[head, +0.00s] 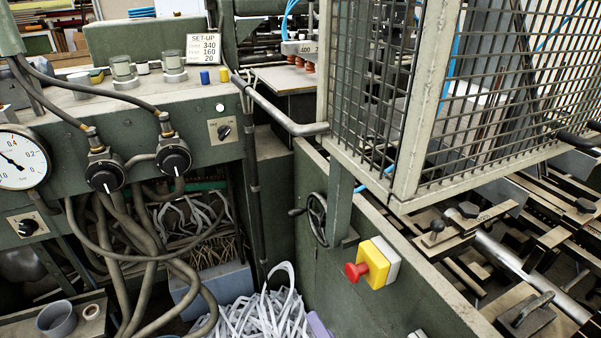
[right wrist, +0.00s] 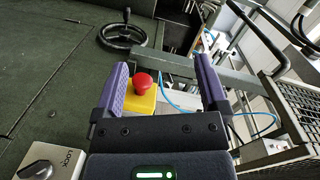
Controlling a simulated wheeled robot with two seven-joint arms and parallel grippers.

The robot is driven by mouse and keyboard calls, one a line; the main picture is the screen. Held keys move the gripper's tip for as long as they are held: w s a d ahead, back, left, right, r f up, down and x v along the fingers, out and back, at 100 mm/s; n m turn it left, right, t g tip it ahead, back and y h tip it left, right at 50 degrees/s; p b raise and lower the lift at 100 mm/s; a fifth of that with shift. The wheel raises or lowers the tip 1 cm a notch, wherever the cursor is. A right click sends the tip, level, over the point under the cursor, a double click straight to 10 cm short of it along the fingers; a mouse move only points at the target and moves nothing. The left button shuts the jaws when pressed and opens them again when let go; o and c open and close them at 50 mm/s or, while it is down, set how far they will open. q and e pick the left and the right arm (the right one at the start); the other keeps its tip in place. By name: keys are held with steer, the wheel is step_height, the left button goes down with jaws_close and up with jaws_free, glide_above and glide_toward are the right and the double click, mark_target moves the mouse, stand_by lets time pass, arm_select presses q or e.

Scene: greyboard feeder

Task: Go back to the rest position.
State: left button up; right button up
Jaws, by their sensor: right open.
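My right gripper (right wrist: 160,72) is open in the right wrist view, with its two purple fingers wide apart and nothing held between them. Only a small purple piece of this gripper (head: 318,326) shows at the bottom edge of the head view. A red mushroom button on a yellow box (head: 373,265) is fixed to the green machine panel. In the right wrist view the red button (right wrist: 142,84) appears between the fingers, beyond the gripper and apart from it as far as I can see. My left gripper is in neither view.
A handwheel (head: 317,219) stands out from the green panel. A wire mesh guard (head: 375,95) is at the upper right. Hoses and a pressure gauge (head: 20,158) are at left. White paper strips (head: 265,315) lie in a heap below. A LOCK switch (right wrist: 38,170) is near the gripper.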

steer(key=s+f+n+g, duration=0.4)
steer(key=s+n+g, duration=0.3)
steer(key=n+g, duration=0.15)
steer(key=s+d+f+n+g+h, duration=0.25)
steer(key=s+d+g+h, duration=0.3)
steer(key=s+d, duration=0.3)
step_height(320, 180, down, 18)
steer(key=s, duration=0.3)
steer(key=s+d+f+n+g, duration=0.1)
steer(key=s+d+f, duration=0.2)
steer(key=s+f, duration=0.7)
steer(key=s+h, duration=0.1)
steer(key=s, duration=0.2)
steer(key=shift+d, duration=0.3)
